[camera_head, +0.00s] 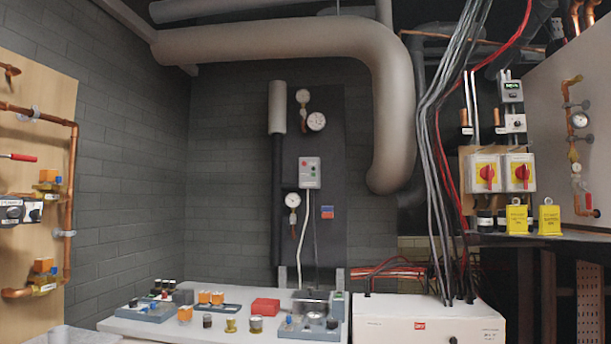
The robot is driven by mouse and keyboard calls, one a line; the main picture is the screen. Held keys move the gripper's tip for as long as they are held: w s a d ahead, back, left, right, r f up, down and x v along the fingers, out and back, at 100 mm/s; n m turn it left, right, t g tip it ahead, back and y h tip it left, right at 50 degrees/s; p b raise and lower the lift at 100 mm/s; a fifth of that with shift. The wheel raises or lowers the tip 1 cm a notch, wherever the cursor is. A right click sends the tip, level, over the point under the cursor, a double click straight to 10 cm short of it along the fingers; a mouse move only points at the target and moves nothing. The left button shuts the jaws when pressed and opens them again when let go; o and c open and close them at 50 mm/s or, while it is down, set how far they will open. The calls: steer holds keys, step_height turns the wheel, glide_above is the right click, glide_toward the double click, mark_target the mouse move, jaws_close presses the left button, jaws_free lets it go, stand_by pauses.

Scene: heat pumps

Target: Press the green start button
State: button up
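A small light-grey control box (310,181) is mounted on the dark upright panel at the centre of the head view. A pale cable runs down from the box. My gripper is not in view, so its distance from the button and its opening cannot be seen.
Below the panel, a white table (150,327) holds several valves, fittings and a red box (265,307). A white cabinet (385,318) stands to its right. Hanging cables (432,150), a thick pipe (390,110) and yellow-red switches (487,173) are right of the panel. Copper pipes (70,190) line the left board.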

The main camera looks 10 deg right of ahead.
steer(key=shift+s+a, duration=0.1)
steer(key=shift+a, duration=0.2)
